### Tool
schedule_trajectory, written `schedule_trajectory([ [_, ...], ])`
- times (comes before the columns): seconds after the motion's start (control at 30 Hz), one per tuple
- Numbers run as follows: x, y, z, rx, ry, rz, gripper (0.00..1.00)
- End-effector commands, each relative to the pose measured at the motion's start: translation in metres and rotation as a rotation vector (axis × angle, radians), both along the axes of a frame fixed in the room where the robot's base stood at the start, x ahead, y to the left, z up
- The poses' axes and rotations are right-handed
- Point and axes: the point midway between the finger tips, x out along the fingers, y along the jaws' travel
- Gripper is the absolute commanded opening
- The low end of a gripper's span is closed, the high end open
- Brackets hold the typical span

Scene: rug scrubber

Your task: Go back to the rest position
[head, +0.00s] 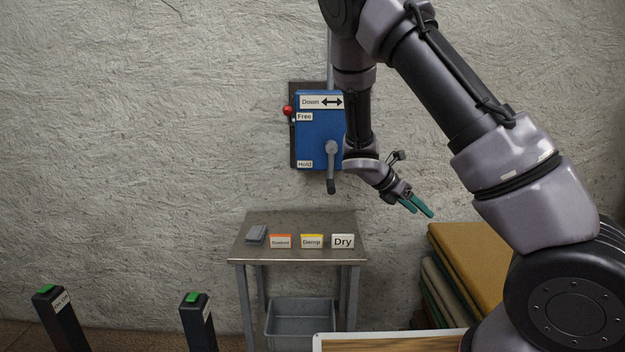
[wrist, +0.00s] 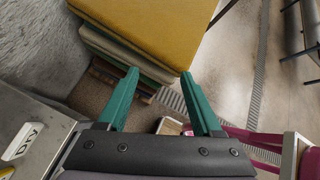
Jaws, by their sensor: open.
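My gripper (head: 417,206) hangs in the air right of the blue control box, above and to the right of the small metal table. Its teal fingers point down and to the right. In the wrist view my gripper (wrist: 160,88) is open, with nothing between the spread fingers. Beyond the fingers is a stack of folded rugs (wrist: 150,25), mustard on top, which also shows in the head view (head: 465,255). The fingers look apart from the stack.
A blue box (head: 318,135) with a red knob (head: 288,110) and a grey lever (head: 331,165) is on the wall. The metal table (head: 290,222) bears Soaked, Damp and Dry cards (head: 343,241). A grey bin (head: 300,318) is below. Two green-button posts (head: 195,320) stand left.

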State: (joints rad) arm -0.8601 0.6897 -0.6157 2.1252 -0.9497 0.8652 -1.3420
Motion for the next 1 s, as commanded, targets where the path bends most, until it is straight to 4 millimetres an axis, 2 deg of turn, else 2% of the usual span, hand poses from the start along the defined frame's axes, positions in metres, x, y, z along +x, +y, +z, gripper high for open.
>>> schedule_trajectory([
  [0.1, -0.021, -0.003, 0.024, 0.193, -0.155, -0.245, 0.67],
  [0.27, -0.047, -0.001, 0.061, 0.417, -0.349, -0.573, 0.67],
  [0.5, -0.087, 0.005, 0.128, 0.714, -0.604, -1.065, 0.67],
  [0.8, -0.147, 0.015, 0.216, 1.043, -0.863, -1.65, 0.67],
  [1.0, -0.189, 0.026, 0.26, 1.229, -0.981, -1.983, 0.67],
])
